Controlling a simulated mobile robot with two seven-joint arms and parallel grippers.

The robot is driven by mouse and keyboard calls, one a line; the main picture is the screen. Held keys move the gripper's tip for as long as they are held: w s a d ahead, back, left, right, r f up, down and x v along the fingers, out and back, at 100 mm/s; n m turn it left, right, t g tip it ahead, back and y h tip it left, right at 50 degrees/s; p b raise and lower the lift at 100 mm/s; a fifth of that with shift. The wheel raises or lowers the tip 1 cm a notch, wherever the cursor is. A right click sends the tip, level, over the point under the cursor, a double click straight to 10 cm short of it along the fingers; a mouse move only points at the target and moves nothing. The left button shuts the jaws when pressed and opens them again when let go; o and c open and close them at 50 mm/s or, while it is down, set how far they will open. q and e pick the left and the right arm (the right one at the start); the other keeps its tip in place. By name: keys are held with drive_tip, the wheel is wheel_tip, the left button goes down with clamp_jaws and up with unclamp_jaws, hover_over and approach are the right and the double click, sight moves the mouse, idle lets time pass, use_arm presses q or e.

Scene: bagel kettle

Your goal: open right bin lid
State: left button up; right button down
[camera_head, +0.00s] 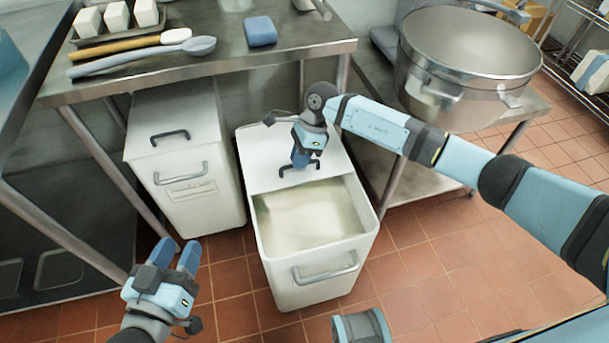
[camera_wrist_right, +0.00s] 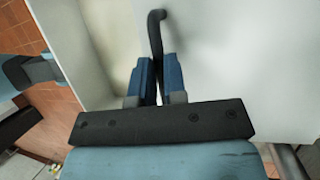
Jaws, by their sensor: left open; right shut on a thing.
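The right bin (camera_head: 318,250) is a white bin with a grey front handle. Its white lid (camera_head: 265,150) covers the back part, and the front part is open, showing pale contents (camera_head: 308,212) inside. The lid's black handle (camera_head: 285,170) is between the fingers of my right gripper (camera_head: 299,163), which points down at the lid's front edge. In the right wrist view the blue fingers (camera_wrist_right: 158,72) are closed around the dark handle bar (camera_wrist_right: 155,30). My left gripper (camera_head: 176,250) is open and empty, low in front of the left bin.
The left bin (camera_head: 185,165) stands beside it with its lid closed. A steel table (camera_head: 240,62) overhangs the backs of both bins and holds utensils and a blue block (camera_head: 260,31). A large steel kettle (camera_head: 440,85) stands at the right.

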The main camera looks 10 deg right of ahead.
use_arm(q)
drive_tip(key=shift+d+r, duration=0.1)
drive_tip(key=shift+r, duration=0.15)
use_arm(e)
drive_tip(key=shift+w, duration=0.2)
drive_tip(key=c, duration=1.2)
unclamp_jaws()
use_arm(q)
drive_tip(key=shift+w, duration=0.1)
use_arm(e)
drive_tip(key=shift+o, duration=0.2)
drive_tip(key=shift+r, duration=0.1)
drive_tip(key=shift+d+r, duration=0.15)
drive_tip(key=shift+r, duration=0.15)
use_arm(q)
drive_tip(key=f, duration=0.1)
drive_tip(key=s+a+f+g+y+p, duration=0.1)
drive_tip(key=f, duration=0.1)
drive_tip(key=a+f+g+p, duration=0.1)
drive_tip(key=shift+s+f+y, duration=0.15)
drive_tip(key=shift+f+y, duration=0.15)
drive_tip(key=shift+f, duration=0.1)
use_arm(e)
drive_tip(key=v, duration=1.3)
